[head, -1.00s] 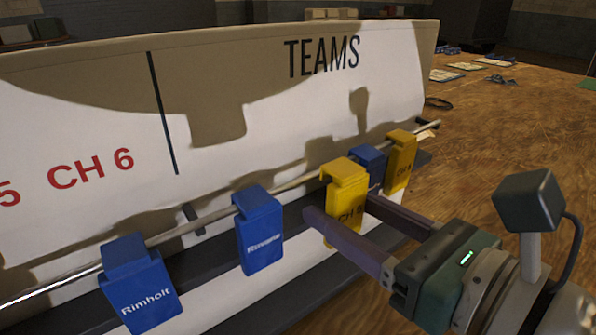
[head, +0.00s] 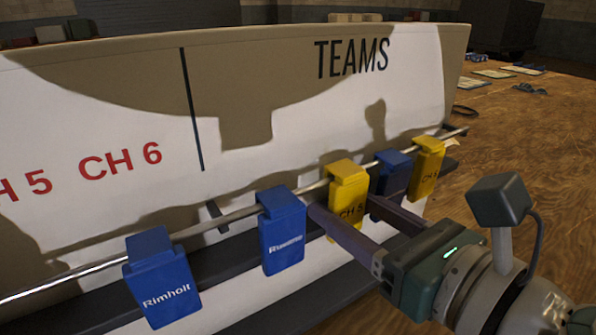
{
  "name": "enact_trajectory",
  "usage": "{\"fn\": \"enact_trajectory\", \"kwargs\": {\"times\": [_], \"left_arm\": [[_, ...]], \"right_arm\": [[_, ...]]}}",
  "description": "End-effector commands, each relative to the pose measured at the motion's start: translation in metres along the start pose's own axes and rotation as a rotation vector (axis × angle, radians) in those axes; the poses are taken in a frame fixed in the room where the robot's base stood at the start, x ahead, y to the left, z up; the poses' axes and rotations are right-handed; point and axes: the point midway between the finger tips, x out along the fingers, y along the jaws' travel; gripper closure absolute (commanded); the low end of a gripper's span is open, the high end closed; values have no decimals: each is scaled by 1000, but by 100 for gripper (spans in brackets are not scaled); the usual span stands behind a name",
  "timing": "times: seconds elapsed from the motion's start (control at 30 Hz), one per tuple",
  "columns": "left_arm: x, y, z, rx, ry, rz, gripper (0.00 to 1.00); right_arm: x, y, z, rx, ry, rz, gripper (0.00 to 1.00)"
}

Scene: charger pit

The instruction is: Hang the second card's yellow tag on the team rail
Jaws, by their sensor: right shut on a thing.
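My left gripper is out of view.
A blue tag "Rimholt" (head: 161,280) and another blue tag (head: 282,232) hang left of the held tag. A dark blue tag (head: 391,175) hangs between the yellow ones. The white board (head: 270,90) stands behind. The wooden table (head: 530,150) carries cards at the back right.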

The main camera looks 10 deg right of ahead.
Motion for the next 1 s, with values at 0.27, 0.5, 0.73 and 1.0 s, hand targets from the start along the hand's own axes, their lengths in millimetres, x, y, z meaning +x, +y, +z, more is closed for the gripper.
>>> {"fn": "enact_trajectory", "kwargs": {"times": [0.27, 0.5, 0.73, 1.0], "left_arm": [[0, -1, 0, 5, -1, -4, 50], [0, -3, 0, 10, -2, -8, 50], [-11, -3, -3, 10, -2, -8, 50], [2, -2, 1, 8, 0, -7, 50]], "right_arm": [[0, 0, 0, 0, 0, 0, 20], [0, 0, 0, 0, 0, 0, 11], [-2, 0, 12, 0, 0, 0, 11], [-46, 1, 3, -1, 4, 2, 11]]}}
